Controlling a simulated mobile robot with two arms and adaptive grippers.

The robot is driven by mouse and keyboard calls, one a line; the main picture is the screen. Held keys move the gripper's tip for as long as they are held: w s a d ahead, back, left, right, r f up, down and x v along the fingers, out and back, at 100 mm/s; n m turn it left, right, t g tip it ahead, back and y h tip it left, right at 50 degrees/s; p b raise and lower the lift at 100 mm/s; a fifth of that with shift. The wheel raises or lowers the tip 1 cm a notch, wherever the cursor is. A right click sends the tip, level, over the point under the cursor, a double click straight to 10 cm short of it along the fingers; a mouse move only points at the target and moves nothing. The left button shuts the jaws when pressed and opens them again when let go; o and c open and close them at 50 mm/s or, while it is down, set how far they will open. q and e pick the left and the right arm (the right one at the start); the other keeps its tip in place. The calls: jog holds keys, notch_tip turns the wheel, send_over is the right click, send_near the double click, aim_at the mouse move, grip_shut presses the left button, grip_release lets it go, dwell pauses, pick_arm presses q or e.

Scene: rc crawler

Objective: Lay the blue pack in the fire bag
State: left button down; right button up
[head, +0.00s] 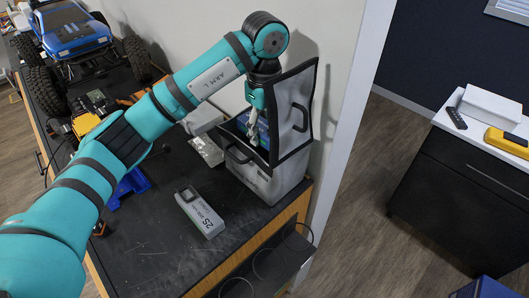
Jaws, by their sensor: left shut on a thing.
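The fire bag (272,183) is a grey bag with dark trim and dark handles. It stands at the right end of the black bench with its flap (297,112) raised. My left gripper (254,138) points down into the bag's open mouth. It is shut on the blue pack (262,131), of which only a small blue part shows between the gripper and the flap. The bag's front wall hides the lower part of the pack, so I cannot tell whether it touches the bottom. My right gripper is not in view.
A grey-white box marked 2S (200,212) lies on the bench (160,250) in front of the bag. A blue crawler truck (75,35) stands at the far left. A wall is close behind the bag.

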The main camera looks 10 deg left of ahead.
aim_at(263, 144)
pick_arm(q)
notch_tip(263, 144, down, 5)
jog(key=shift+a+r+p, duration=0.15)
jog(key=shift+p, duration=0.75)
jog(key=shift+f, duration=0.6)
notch_tip(263, 144, down, 3)
jog(key=shift+r+p, duration=0.1)
jog(key=shift+p, duration=0.85)
jog(key=shift+f, duration=0.4)
jog(key=shift+f+b, duration=0.25)
jog(key=shift+b, duration=0.05)
jog(key=c, duration=0.7)
grip_release()
jog(key=shift+o, duration=0.2)
jog(key=shift+r, duration=0.1)
